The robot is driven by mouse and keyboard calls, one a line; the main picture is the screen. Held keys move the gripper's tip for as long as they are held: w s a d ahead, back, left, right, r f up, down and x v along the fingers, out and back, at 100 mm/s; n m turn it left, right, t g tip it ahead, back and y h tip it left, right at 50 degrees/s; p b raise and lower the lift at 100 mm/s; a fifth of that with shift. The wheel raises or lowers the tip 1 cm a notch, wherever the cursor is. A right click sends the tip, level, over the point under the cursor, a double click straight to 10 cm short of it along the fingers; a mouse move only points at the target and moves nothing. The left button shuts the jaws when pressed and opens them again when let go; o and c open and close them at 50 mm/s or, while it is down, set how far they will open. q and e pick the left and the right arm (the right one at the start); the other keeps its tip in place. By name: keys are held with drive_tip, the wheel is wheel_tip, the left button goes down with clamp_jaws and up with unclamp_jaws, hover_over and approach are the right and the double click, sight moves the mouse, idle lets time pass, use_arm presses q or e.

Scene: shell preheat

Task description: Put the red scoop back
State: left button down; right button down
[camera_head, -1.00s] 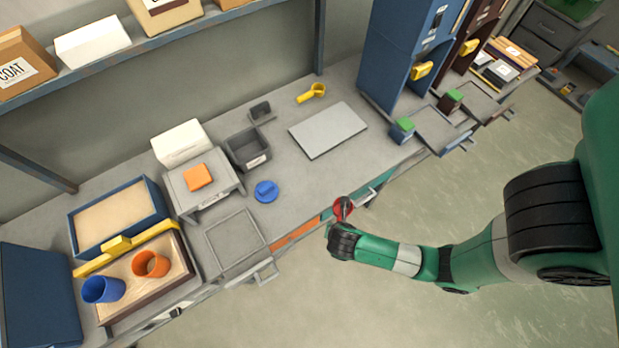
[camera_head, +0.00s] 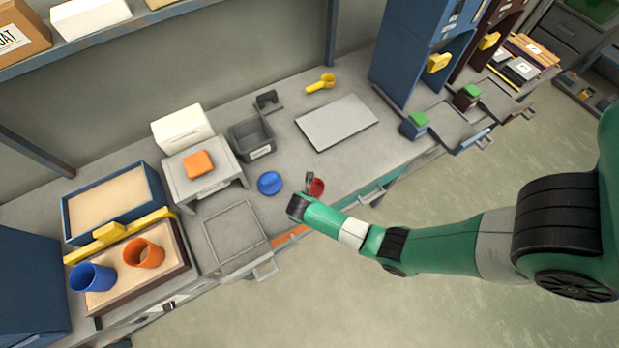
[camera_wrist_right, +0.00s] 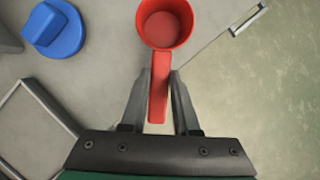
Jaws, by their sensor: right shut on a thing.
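The red scoop (camera_head: 317,187) is held by my right gripper (camera_head: 310,183) over the front edge of the workbench, right of a blue round lidded piece (camera_head: 270,183). In the right wrist view the gripper (camera_wrist_right: 160,100) is shut on the handle of the red scoop (camera_wrist_right: 165,25), whose round cup points away from the fingers, opening toward the camera. A yellow scoop (camera_head: 321,84) lies at the back of the bench, beside a small dark holder (camera_head: 268,100). My left gripper is not in view.
A dark grey bin (camera_head: 251,139) and a light grey flat plate (camera_head: 336,122) are on the bench. An orange block (camera_head: 198,163) sits on a grey stand. Blue and brown cabinets stand right. Bare bench lies between the bin and plate.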

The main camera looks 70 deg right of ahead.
drive_tip(key=f, duration=0.1)
drive_tip(key=f+b, duration=0.1)
drive_tip(key=shift+w+d+f+b, duration=0.1)
drive_tip(key=shift+w+f+b, duration=0.1)
drive_tip(key=shift+f+b, duration=0.15)
drive_tip(key=shift+f, duration=0.4)
drive_tip(key=shift+f, duration=0.15)
drive_tip(key=c, duration=0.7)
unclamp_jaws()
drive_tip(key=shift+o, duration=0.2)
